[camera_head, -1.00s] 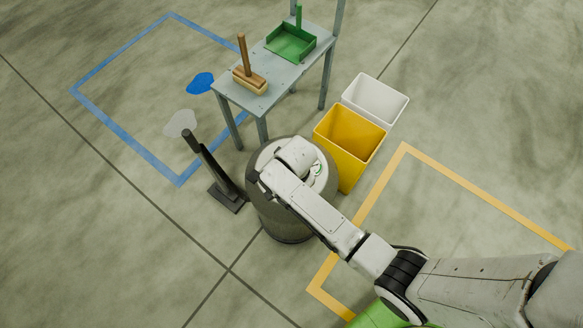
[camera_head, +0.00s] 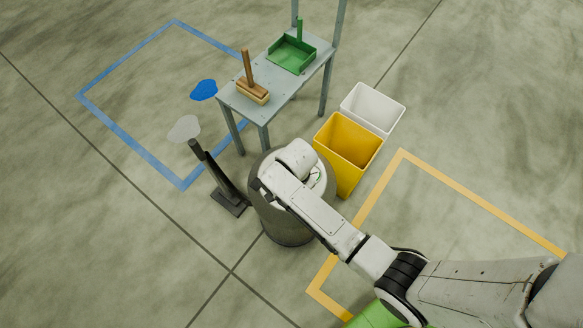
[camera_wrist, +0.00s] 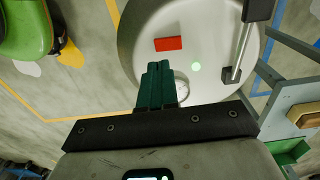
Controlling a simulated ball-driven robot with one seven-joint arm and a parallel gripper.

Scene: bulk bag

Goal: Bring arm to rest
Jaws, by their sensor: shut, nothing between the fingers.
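My arm (camera_head: 320,215) reaches from the lower right to over a grey drum (camera_head: 285,225) in the head view. The arm's end hides part of the drum's pale top, and my fingers cannot be made out there. In the wrist view my gripper (camera_wrist: 158,68) shows two teal fingers pressed together with nothing between them. They point over a white round surface (camera_wrist: 140,22), apparently the drum's top, bearing a red rectangle (camera_wrist: 168,44) and a green spot. I cannot tell how far above it the fingertips are.
A black post (camera_head: 222,175) on a flat base stands left of the drum. Behind is a grey table (camera_head: 275,85) with a brush (camera_head: 252,90) and a green dustpan (camera_head: 292,54). Yellow (camera_head: 345,150) and white (camera_head: 372,108) bins stand close to the drum's right. Open floor lies left.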

